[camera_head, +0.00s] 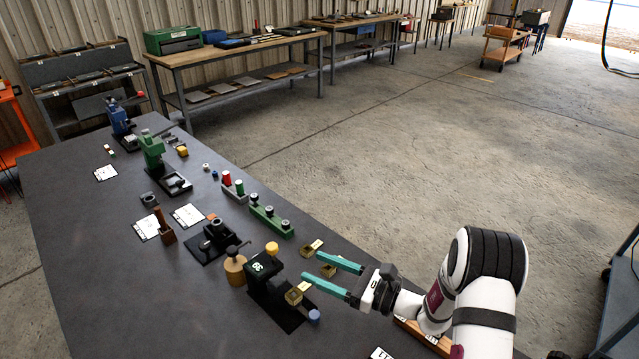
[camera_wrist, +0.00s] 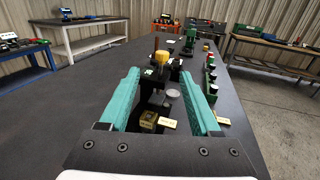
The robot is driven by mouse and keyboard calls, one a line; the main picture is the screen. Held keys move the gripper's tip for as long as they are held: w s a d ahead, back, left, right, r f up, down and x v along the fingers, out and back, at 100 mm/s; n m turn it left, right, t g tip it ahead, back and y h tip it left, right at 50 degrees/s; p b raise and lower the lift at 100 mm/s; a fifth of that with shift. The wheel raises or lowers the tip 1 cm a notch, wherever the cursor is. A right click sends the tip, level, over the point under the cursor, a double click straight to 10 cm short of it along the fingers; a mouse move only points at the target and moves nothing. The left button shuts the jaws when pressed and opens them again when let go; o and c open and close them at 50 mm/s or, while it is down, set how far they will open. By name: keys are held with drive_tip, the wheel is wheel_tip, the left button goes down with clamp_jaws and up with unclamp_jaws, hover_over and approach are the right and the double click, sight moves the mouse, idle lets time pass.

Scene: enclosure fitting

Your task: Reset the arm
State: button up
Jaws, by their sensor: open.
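My gripper (camera_head: 332,275) has teal fingers spread apart with nothing between them. It is above the near right part of the dark table (camera_head: 80,240), beside a black fixture (camera_head: 263,286) marked with a number. One brass-coloured open box (camera_head: 294,295) sits by the fixture, near one fingertip. Another brass-coloured piece (camera_head: 312,248) lies near the other fingertip. In the wrist view my gripper (camera_wrist: 163,80) is open, with a brass box (camera_wrist: 148,119) and a black fixture lower down and beyond the fingers. My white arm comes in from the lower right.
A wooden mallet-like piece (camera_head: 235,268), a black press (camera_head: 216,238), a green block with knobs (camera_head: 270,220) and a green press (camera_head: 152,150) stand along the table. White cards (camera_head: 188,215) lie among them. Open floor (camera_head: 420,150) lies to the right.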

drive_tip(key=s+a+r+n+g+h, duration=0.25)
drive_tip(key=s+r+n+g, duration=0.3)
drive_tip(key=s, duration=0.55)
drive_tip(key=s+a+r+n+g+h, duration=0.2)
drive_tip(key=s+a+r+n+g, duration=0.15)
drive_tip(key=s+n+g, duration=0.5)
drive_tip(key=s+d+f+n+t+h, duration=0.1)
drive_tip(key=s+d+n+t+h, duration=0.3)
drive_tip(key=s+d+h, duration=0.5)
drive_tip(key=s+d+t, duration=0.1)
drive_tip(key=s+d, duration=0.1)
drive_tip(key=s, duration=0.2)
drive_tip(key=shift+s+d+f, duration=0.15)
drive_tip(key=shift+s, duration=0.25)
drive_tip(key=shift+h, duration=0.25)
